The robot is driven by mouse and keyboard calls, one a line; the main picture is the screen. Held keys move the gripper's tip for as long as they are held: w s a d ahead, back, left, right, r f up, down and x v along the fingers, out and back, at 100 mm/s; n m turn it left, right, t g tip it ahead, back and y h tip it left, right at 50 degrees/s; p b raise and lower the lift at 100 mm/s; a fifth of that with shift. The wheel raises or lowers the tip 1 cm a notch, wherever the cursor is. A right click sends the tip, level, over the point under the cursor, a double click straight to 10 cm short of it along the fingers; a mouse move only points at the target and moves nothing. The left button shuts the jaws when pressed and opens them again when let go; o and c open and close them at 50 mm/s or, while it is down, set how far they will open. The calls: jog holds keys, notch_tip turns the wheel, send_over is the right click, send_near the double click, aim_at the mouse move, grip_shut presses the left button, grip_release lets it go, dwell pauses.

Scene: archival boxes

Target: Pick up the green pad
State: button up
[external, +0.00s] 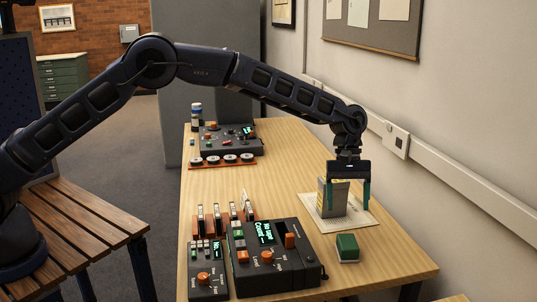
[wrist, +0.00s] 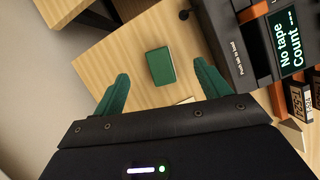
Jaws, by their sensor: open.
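The green pad (external: 347,247) is a small dark green block lying on the wooden table near its right front edge. In the wrist view the green pad (wrist: 160,66) lies on the table beyond and between my fingertips, apart from them. My gripper (external: 348,205) points down behind the pad in the external view, above the paper sheet. Its two green fingers are spread open. The wrist view shows both fingers of my gripper (wrist: 162,72) apart with nothing held between them.
A grey and yellow box (external: 338,197) stands on a paper sheet (external: 358,217) behind my fingers. A black device (external: 270,262) with an orange knob is left of the pad; it also shows in the wrist view (wrist: 235,45). The wall is to the right. Table behind the sheet is clear.

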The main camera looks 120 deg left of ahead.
aim_at(348, 241)
jog(key=shift+n, duration=0.4)
jog(key=a+f, duration=0.3)
jog(key=shift+s+f, duration=0.25)
jog(key=shift+s, duration=0.15)
jog(key=shift+f, duration=0.2)
jog(key=x, duration=0.5)
jog(key=shift+a+x, duration=0.2)
jog(key=shift+x, duration=2.5)
jog(key=shift+f, duration=0.1)
jog(key=c, duration=1)
jog(key=shift+c, duration=0.2)
